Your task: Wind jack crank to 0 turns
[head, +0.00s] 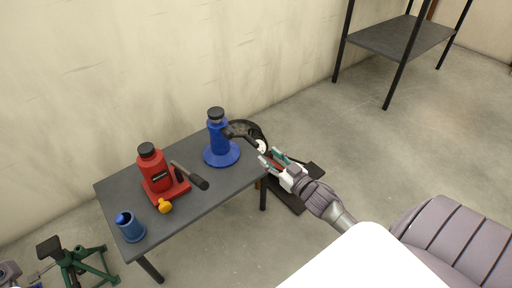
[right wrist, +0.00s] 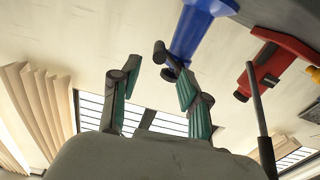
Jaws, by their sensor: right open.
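The blue jack (head: 219,143) stands upright on the dark table, with a black cap on top. Its dark crank (head: 242,137) sticks out to the right, towards my right gripper. My right gripper (head: 270,160) is open, just right of the crank's outer end, past the table's edge. I cannot tell whether they touch. In the right wrist view, the blue jack (right wrist: 196,36) is beyond the spread teal fingers (right wrist: 152,92), and nothing shows held between them. A part of my left arm or gripper (head: 10,272) shows at the lower left corner, too cut off to judge.
On the table (head: 205,205) stand a red bottle jack (head: 156,172) with a black-gripped lever (head: 198,182), a yellow knob (head: 165,206) and a blue cup-like part (head: 130,228). A green stand (head: 78,262) is on the floor at left. A shelf (head: 400,38) stands at the back right.

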